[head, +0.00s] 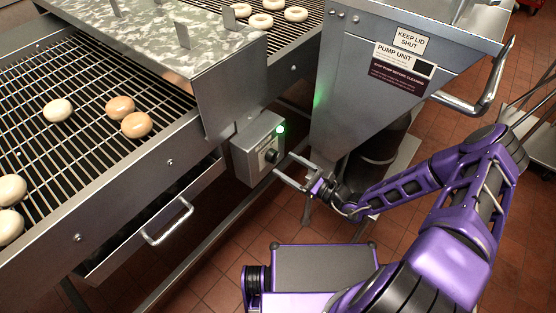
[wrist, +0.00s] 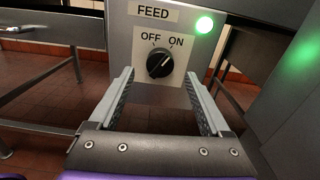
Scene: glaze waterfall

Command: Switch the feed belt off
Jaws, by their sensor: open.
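The feed switch box (head: 257,148) is a grey box on the side of the conveyor frame. In the wrist view its black knob (wrist: 160,63) sits below a FEED label (wrist: 154,12) and the words OFF and ON. The knob's pointer appears turned up and right, toward ON. A green lamp (wrist: 204,25) is lit, and it also shows in the head view (head: 280,129). My gripper (head: 284,164) is open and empty in front of the box. In the wrist view its two fingers (wrist: 158,77) stand either side of the knob, apart from it.
The wire feed belt (head: 85,140) carries several dough rings. A drawer with a bar handle (head: 167,222) is below it. The pump unit (head: 385,75), with a handle (head: 480,98), stands right of the switch box. A frame leg (wrist: 77,65) is left of my fingers.

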